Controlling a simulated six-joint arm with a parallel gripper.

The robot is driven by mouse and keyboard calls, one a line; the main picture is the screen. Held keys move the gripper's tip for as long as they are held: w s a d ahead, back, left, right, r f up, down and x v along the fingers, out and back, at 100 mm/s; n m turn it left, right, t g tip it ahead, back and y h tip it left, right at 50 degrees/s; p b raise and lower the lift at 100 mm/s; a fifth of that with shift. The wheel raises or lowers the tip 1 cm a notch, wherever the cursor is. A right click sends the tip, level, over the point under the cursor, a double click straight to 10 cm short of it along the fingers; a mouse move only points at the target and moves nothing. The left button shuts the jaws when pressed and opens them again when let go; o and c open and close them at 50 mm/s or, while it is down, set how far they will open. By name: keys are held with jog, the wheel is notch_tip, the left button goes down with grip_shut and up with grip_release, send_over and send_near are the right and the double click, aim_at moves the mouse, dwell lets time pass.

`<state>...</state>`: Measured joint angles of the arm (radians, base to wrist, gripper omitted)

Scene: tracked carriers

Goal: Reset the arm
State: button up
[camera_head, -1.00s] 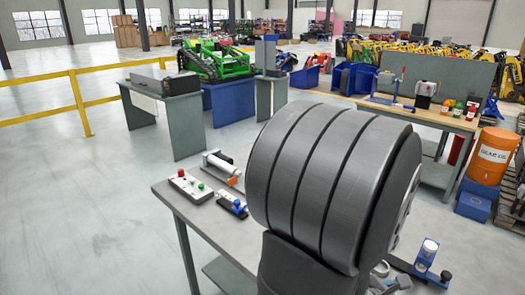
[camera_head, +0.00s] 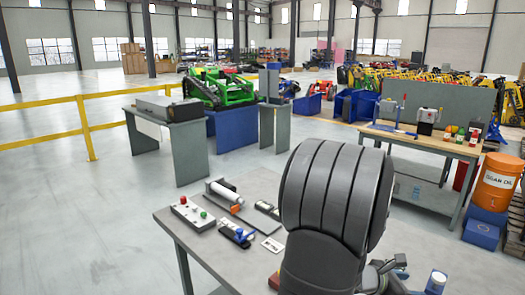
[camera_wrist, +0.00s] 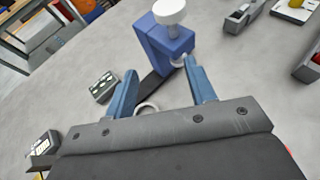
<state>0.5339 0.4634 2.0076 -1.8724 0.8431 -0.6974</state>
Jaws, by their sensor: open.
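My gripper (camera_wrist: 160,82) shows its two blue fingers spread apart in the wrist view, with nothing held between them. A blue block-shaped device with a white round cap (camera_wrist: 172,42) stands just beyond the fingertips, close to the right finger. I cannot tell whether they touch. A white ring (camera_wrist: 147,108) shows between the fingers, lower down. In the head view my large dark arm link covers much of the workbench (camera_head: 190,243) and hides most of the gripper.
A box with red and green buttons (camera_head: 192,213), a silver cylinder (camera_head: 222,191) and a blue-knobbed device (camera_head: 236,235) lie on the bench's left. An orange drum (camera_head: 497,182) stands at right. Open floor lies left.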

jog(key=w+m+g, duration=0.1)
jog(key=w, duration=0.5)
jog(key=shift+s+a+f, duration=0.1)
jog(key=shift+s+f, duration=0.05)
jog(key=shift+f, duration=2.65)
jog(key=shift+o, duration=0.2)
